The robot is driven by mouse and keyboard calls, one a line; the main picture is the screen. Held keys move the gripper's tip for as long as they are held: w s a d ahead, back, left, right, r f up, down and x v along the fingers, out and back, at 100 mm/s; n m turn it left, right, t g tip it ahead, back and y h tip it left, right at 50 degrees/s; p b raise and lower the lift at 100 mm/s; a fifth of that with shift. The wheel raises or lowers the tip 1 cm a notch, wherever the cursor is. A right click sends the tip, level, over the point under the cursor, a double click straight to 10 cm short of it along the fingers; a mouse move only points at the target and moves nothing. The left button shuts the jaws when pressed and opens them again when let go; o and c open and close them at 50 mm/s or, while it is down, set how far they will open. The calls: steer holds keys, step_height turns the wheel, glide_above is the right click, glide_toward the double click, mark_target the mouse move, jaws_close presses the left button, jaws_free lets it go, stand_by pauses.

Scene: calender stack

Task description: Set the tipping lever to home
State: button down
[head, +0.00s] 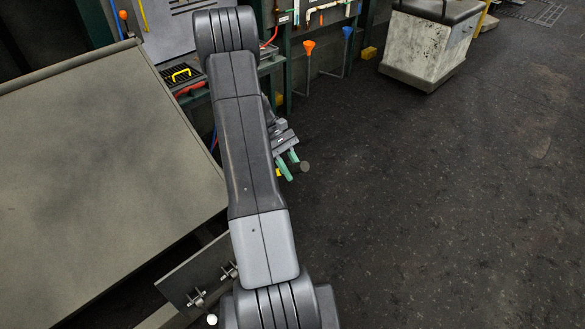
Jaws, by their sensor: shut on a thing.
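My gripper (289,166) shows just right of my arm, near the middle of the head view. Its green fingers are closed on a lever with a dark round knob (304,167), which sticks out just past the fingertips. I take this to be the tipping lever. Its shaft and pivot are hidden behind my gripper and arm, so its angle and any home mark cannot be seen. A small yellow piece (277,172) shows beside the fingers.
A large grey sloped panel (90,150) fills the left. Behind are a green frame (287,62), an orange-topped lever (308,48) and a blue-topped lever (347,32). A pale, stained bin (425,45) stands at the back right. The dark floor (430,210) at right is clear.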

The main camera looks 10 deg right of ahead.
steer(key=shift+g+h, duration=0.3)
steer(key=shift+h, duration=0.1)
steer(key=shift+p+v, duration=1.35)
steer(key=shift+v, duration=1.3)
steer(key=shift+r, duration=0.1)
steer(key=shift+w+a+r+p, duration=0.15)
steer(key=shift+w+r+p, duration=0.2)
steer(key=shift+r+p, duration=0.1)
steer(key=shift+g+h, duration=0.4)
steer(key=shift+g, duration=0.2)
steer(key=p+v, duration=0.1)
steer(key=v, duration=0.3)
steer(key=shift+w+a+p, duration=0.1)
steer(key=shift+a+p, duration=0.05)
steer(key=shift+p, duration=0.2)
steer(key=shift+r, duration=0.15)
